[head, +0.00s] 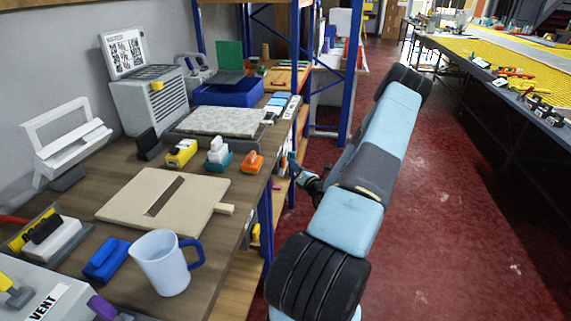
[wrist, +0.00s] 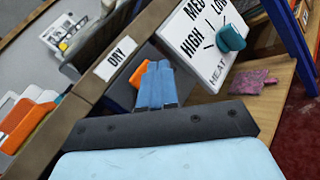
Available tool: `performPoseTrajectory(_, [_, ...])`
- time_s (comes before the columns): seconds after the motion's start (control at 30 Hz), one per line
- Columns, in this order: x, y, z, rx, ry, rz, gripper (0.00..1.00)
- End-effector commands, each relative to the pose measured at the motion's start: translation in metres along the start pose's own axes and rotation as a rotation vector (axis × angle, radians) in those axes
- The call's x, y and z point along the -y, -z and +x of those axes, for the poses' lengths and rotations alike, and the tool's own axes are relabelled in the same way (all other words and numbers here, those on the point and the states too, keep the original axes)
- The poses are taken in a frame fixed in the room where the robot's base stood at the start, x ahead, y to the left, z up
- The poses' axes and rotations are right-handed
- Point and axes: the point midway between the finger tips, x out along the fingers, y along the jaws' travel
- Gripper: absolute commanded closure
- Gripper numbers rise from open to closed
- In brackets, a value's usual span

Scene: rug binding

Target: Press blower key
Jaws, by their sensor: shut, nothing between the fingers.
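No key in view carries a readable "blower" label. In the wrist view an orange key-like piece (wrist: 139,73) sits on a dark housing (wrist: 120,87) beside a DRY label (wrist: 115,58), on the bench's edge. My gripper (wrist: 157,70) is shut and empty, its blue fingers together. The fingertips overlap the orange piece's right side in the picture; I cannot tell whether they touch it. The fingers hide part of the housing.
A white HEAT panel (wrist: 200,45) with a teal knob (wrist: 231,38) is right of my fingers. On the bench (head: 95,165) are a mug (head: 163,264), a board (head: 125,198) and a grey vented box (head: 155,104). A blue rack post (head: 350,75) stands beyond. Red floor (head: 440,220) is clear.

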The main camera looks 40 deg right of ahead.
Motion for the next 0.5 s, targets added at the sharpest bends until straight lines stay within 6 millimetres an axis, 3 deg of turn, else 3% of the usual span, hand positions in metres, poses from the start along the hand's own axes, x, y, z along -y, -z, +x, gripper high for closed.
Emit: performPoseTrajectory(0.5, [-0.0043,0.0025,0.0040,0.000,-0.001,0.000,1.00])
